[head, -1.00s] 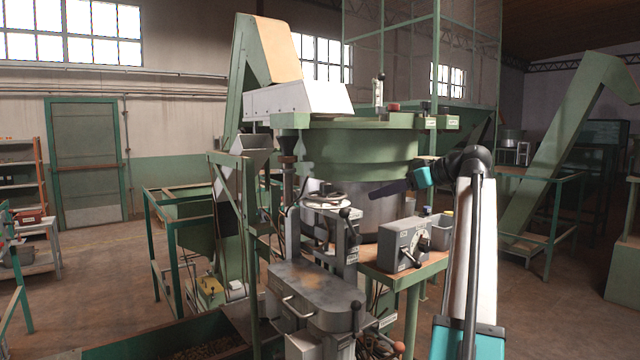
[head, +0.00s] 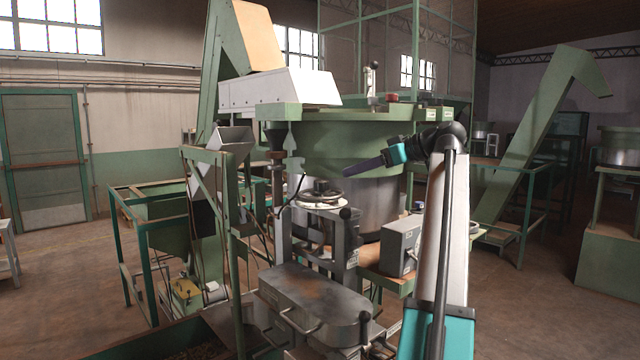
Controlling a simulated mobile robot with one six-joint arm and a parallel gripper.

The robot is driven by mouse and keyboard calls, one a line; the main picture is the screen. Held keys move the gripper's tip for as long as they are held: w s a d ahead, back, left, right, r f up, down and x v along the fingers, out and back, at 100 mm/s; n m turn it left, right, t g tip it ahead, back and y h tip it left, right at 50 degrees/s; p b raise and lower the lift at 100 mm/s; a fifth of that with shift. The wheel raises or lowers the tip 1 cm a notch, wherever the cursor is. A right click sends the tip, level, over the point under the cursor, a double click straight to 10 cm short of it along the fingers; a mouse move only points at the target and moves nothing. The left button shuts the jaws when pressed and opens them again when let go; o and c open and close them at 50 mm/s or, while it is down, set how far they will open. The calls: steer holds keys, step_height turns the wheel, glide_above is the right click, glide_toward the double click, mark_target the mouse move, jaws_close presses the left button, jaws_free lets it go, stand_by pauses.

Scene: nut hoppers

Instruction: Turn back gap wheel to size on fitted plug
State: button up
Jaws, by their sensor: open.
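A dark handwheel on a pale round dial (head: 322,197) sits on top of the grey column in front of the large bowl; it looks like the gap wheel, though its marks are too small to read. No plug can be made out. My gripper (head: 348,172), dark and slender beyond a teal wrist, points left in front of the bowl. It appears above and a little right of the wheel, apart from it. It is open and empty, though its fingers are seen nearly edge-on.
The green-rimmed bowl (head: 360,150) stands behind the wheel. A grey box (head: 399,250) on a side bench is partly hidden by my arm. A flat metal housing (head: 315,300) with lever knobs stands in front. A hopper frame (head: 232,220) stands left. Open floor lies right.

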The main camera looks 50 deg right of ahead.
mark_target(323, 181)
steer(key=shift+w, duration=0.15)
steer(key=p+x, duration=0.5)
steer(key=x, duration=0.7)
steer(key=shift+a+f, duration=0.1)
steer(key=shift+w+a+f, duration=0.1)
steer(key=shift+w+f, duration=0.3)
steer(key=shift+w, duration=0.25)
steer(key=c, duration=1)
steer(key=shift+c, duration=0.3)
